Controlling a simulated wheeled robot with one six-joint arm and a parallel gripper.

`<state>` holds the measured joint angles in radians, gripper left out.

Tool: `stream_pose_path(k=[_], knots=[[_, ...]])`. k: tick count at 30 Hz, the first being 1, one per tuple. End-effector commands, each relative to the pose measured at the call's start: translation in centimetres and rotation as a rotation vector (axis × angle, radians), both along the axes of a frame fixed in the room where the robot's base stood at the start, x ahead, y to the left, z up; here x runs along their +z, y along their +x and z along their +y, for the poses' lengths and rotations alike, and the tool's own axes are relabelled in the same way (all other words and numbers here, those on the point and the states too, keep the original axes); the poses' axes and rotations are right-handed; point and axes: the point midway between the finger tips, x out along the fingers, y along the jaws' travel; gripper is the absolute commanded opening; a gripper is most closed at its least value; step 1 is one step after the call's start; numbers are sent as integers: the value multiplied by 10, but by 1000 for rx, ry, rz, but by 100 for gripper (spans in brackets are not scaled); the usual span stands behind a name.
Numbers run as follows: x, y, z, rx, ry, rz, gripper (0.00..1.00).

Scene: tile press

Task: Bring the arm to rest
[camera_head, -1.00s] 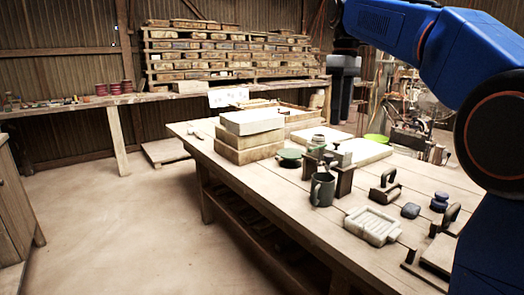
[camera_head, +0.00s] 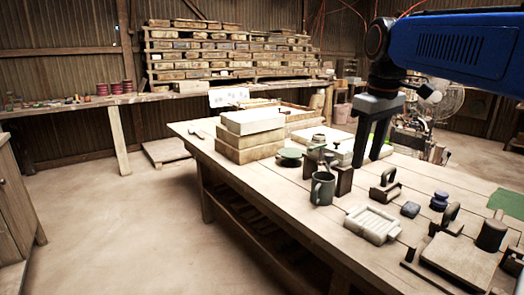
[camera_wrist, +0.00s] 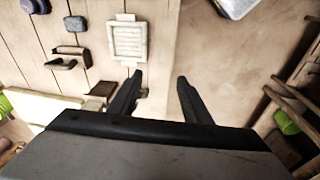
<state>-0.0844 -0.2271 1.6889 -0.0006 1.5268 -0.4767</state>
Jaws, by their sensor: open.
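My blue arm reaches in from the right in the head view. My gripper (camera_head: 374,140) hangs at its end above the wooden workbench (camera_head: 262,196), with the fingers pointing down. The jaws are apart with nothing between them. In the wrist view the two dark fingers (camera_wrist: 160,88) are spread over the bench edge and the floor. The gripper appears clear of the bench top and of the things on it.
A press (camera_head: 458,258) stands at the front right. Open floor (camera_head: 105,220) lies left.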

Motion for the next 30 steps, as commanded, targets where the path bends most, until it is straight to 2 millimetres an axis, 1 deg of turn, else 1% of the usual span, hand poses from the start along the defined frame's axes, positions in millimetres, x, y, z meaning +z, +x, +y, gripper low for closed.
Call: stream_pose_path(k=[1,5,11,17,18,21,25,27,30], knots=[[-11,-15,-3,-30,4,-13,44],[-41,-48,-11,-111,20,-51,44],[-94,-97,-20,-237,49,-109,44],[-155,-146,-28,-361,84,-168,44],[-168,-155,-30,-385,91,-179,44],[-199,-177,-32,-441,109,-205,44],[-231,-197,-35,-496,129,-231,44],[-243,-205,-35,-518,137,-241,44],[-253,-210,-36,-535,142,-250,44]])
